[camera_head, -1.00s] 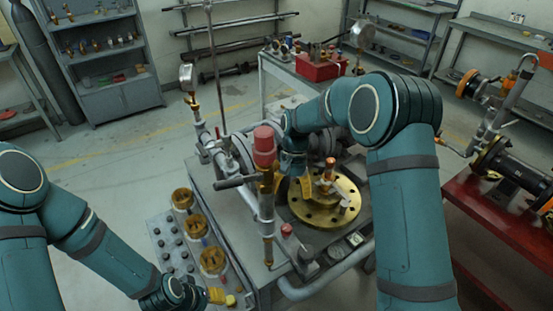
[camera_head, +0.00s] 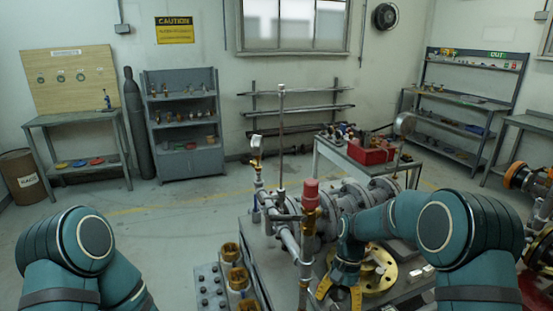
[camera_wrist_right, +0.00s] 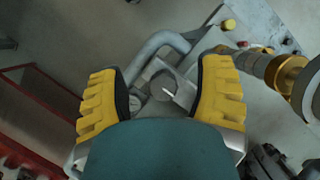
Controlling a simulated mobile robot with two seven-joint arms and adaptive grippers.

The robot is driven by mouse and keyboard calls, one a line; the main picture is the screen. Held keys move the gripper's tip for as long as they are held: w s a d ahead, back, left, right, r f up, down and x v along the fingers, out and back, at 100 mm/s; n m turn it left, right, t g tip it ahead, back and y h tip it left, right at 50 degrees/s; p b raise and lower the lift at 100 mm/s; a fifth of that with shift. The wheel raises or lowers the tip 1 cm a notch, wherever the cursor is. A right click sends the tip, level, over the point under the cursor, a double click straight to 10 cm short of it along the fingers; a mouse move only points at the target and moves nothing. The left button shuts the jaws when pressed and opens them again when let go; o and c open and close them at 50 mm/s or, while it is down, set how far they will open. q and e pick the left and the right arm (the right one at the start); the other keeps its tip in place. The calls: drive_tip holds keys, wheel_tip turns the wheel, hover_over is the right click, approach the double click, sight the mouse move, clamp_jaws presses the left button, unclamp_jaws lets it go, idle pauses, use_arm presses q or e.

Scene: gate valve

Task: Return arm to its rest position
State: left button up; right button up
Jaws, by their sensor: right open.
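My right gripper (camera_head: 339,291) is open, with its yellow fingers pointing down near the front left of the brass flange (camera_head: 388,279). In the right wrist view its two fingers (camera_wrist_right: 160,98) are spread wide. Nothing is held between them; a grey bench with a round-topped fitting (camera_wrist_right: 164,85) shows below. The valve assembly has a red-capped upright pipe (camera_head: 309,196) just left of my right gripper. My left arm (camera_head: 80,255) is at the lower left, and its gripper is outside the picture.
A red bin (camera_head: 371,152) sits on a table behind. A grey shelf (camera_head: 187,155) and a workbench (camera_head: 75,117) stand at the back left. Floor between shelf and valve bench is clear.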

drive_tip(key=shift+n+t+y, duration=0.5)
drive_tip(key=shift+n+t, duration=0.1)
drive_tip(key=shift+t, duration=0.3)
drive_tip(key=x, duration=0.3)
drive_tip(key=s+x, duration=0.1)
drive_tip(key=x, duration=0.3)
drive_tip(key=s+x, duration=0.1)
drive_tip(key=x, duration=0.3)
drive_tip(key=shift+s+d+r, duration=0.1)
drive_tip(key=shift+s+d, duration=0.1)
drive_tip(key=shift+s, duration=0.05)
drive_tip(key=s+a+f+t, duration=0.1)
drive_tip(key=s+f, duration=0.1)
drive_tip(key=s, duration=0.4)
drive_tip(key=s+a+f+n+t, duration=0.1)
drive_tip(key=s+a+f+t, duration=0.1)
drive_tip(key=s, duration=0.4)
drive_tip(key=shift+f+t+y, duration=0.3)
drive_tip(key=shift+f+y, duration=0.1)
drive_tip(key=shift+f, duration=0.1)
drive_tip(key=shift+o, duration=1.4)
drive_tip(key=shift+s+n, duration=0.3)
drive_tip(key=shift+s, duration=0.1)
use_arm(q)
drive_tip(key=shift+w+f, duration=0.15)
drive_tip(key=shift+w, duration=0.35)
